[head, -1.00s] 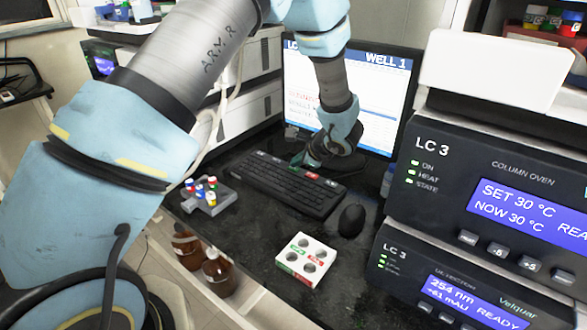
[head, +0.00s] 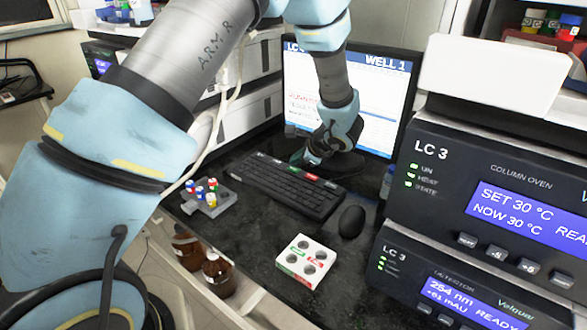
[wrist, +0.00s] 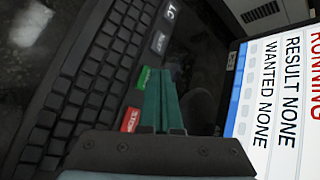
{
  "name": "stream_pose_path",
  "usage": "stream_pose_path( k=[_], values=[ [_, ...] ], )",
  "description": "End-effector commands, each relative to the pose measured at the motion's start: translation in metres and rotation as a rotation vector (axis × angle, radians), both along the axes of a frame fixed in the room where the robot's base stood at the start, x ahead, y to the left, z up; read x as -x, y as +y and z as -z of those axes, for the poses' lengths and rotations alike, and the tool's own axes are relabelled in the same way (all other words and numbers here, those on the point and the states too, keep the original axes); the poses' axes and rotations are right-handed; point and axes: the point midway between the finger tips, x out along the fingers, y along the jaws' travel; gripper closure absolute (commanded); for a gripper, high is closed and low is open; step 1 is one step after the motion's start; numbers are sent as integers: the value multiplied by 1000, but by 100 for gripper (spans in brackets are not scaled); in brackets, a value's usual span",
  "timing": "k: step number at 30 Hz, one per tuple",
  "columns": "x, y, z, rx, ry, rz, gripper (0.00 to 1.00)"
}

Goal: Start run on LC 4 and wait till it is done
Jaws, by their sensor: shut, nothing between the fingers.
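The monitor (head: 385,100) shows "WELL 1" at the top right; its "LC" number at the top left is hidden behind my arm. In the wrist view the screen (wrist: 285,95) reads "RUNNING" in red, then "RESULT NONE" and "WANTED NONE". The black keyboard (head: 280,185) lies in front of it. Its far row has a green key (wrist: 141,78), a red key (wrist: 131,120) and a dark key marked "LC" (wrist: 159,42). My gripper (wrist: 165,72) is shut and empty, its fingers beside the green key in the picture; I cannot tell whether they touch it.
Two units marked "LC 3", a column oven (head: 500,190) and a detector (head: 440,285), stand at the right. A mouse (head: 351,221), a white vial holder (head: 305,261) and a grey rack with coloured caps (head: 207,198) are on the bench. Brown bottles (head: 218,272) stand below.

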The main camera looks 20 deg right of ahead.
Motion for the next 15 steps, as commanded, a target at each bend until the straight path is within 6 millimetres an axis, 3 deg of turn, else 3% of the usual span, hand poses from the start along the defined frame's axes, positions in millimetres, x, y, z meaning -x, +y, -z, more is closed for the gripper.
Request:
stream_pose_path(
  k=[8,15],
  values=[
    [0,0,-5,1,-1,0,100],
    [0,0,-26,1,0,-1,100]
  ],
)
